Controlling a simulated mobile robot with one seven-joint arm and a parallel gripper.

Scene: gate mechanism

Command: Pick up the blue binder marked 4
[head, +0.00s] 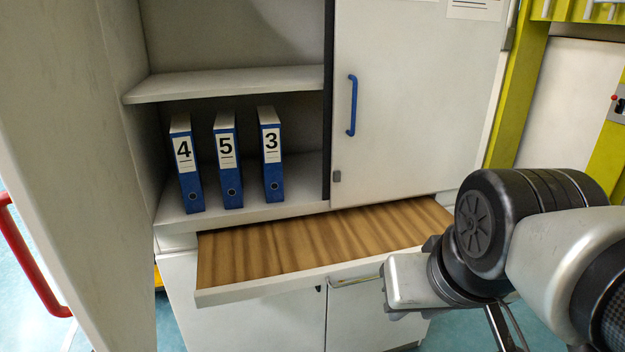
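The blue binder marked 4 (189,190) stands upright on the lower cabinet shelf, leftmost of three binders. Its spine with a white label and a finger hole faces out. The binder marked 5 (230,185) stands to its right, with a small gap between them. The binder marked 3 (272,175) stands further right. My arm comes in from the right, well apart from the binders. Its end hangs in front of the cabinet's lower right part. My gripper's fingers are not clearly seen, so I cannot tell their state or whether they hold anything.
A pulled-out wooden board (320,240) juts out below the shelf (300,190). An upper shelf (225,83) is above the binders. A white door with a blue handle (352,105) covers the right half. An open door panel (70,140) with a red handle (30,260) stands left.

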